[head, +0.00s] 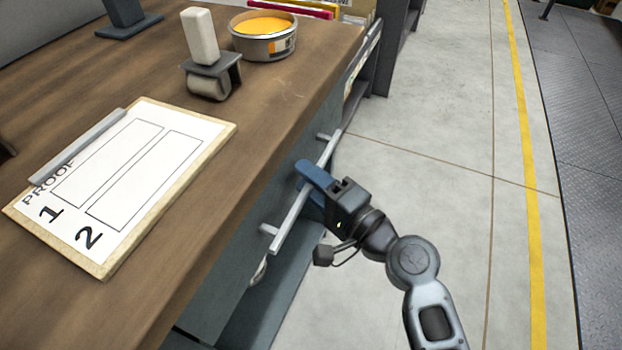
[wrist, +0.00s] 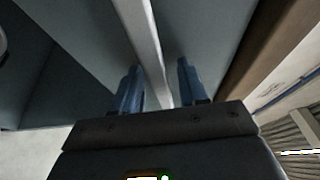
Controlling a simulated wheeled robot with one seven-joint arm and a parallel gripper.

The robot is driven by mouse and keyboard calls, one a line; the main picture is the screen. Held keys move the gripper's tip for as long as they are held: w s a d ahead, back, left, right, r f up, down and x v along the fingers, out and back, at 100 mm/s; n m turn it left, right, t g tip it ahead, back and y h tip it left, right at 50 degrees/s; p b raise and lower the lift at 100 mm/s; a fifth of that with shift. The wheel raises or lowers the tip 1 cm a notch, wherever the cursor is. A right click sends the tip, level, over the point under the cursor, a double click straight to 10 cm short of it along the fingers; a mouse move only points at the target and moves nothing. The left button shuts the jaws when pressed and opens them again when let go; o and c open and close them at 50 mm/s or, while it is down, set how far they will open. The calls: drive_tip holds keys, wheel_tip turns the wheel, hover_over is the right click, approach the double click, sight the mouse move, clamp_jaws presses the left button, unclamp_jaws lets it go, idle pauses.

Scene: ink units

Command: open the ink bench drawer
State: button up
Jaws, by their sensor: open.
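The bench drawer's grey front (head: 240,278) shows below the edge of the wooden bench top (head: 215,225). A pale straight bar handle (head: 292,222) stands out from it on two short posts. My gripper (head: 307,184) is at the handle's middle, its blue fingers pointing at the drawer front. In the wrist view, the handle bar (wrist: 145,40) runs between the two open fingers (wrist: 159,72), with a visible gap on each side. The drawer front (wrist: 90,35) lies behind the bar. I see no clear opening between the drawer and the bench.
On the bench top are a clipboard marked PROOF (head: 125,180), a roller with a pale handle (head: 208,65) and a tin of orange ink (head: 263,35). Clear concrete floor (head: 430,130) lies right of the bench, with a yellow line (head: 530,200) farther right.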

clamp_jaws()
idle(0.6)
